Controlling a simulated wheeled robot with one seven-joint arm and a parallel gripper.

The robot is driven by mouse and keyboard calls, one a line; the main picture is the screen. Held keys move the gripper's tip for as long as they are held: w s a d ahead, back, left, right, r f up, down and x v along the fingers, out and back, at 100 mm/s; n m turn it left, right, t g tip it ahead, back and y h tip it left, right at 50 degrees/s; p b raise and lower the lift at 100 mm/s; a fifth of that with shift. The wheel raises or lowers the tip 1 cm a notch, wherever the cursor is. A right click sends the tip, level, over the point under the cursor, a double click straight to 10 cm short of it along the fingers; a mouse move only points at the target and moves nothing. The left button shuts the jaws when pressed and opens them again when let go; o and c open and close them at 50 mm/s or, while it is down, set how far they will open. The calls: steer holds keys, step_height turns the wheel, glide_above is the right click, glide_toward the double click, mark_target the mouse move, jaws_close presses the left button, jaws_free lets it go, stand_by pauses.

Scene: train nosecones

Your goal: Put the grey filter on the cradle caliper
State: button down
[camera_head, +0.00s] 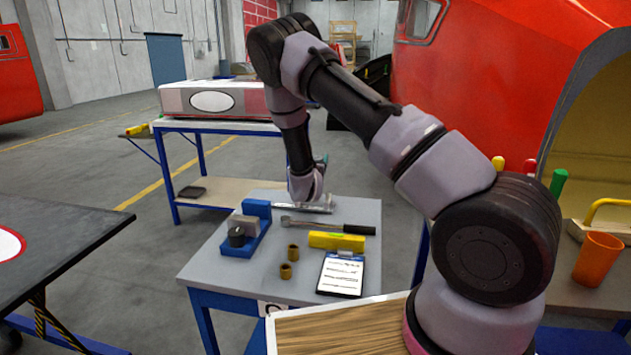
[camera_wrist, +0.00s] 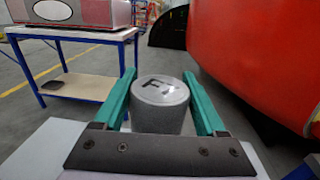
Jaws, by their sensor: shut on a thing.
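The grey filter (camera_wrist: 160,112) is a short grey cylinder with dark marking on its top. In the wrist view it stands upright between the green fingers of my gripper (camera_wrist: 158,76), which is shut on it. In the head view my wrist is above the far part of the grey worktable, a green bit of the gripper (camera_head: 323,161) shows behind it, and the filter is hidden. The cradle caliper appears to be the grey block (camera_head: 245,224) in a blue cradle (camera_head: 257,209) at the table's left, with a black round part in front. My gripper is to the right of and beyond it.
On the worktable (camera_head: 215,266) lie a ratchet wrench (camera_head: 345,228), a yellow level (camera_head: 337,241), a clipboard (camera_head: 341,275), two brass bushings (camera_head: 286,271) and a flat metal piece (camera_head: 318,209). A blue-framed bench (camera_head: 190,125) stands behind. A red train nose (camera_head: 480,80) stands at right.

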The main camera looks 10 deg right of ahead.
steer(key=shift+f, duration=2.6)
jaws_free()
steer(key=shift+f, duration=0.15)
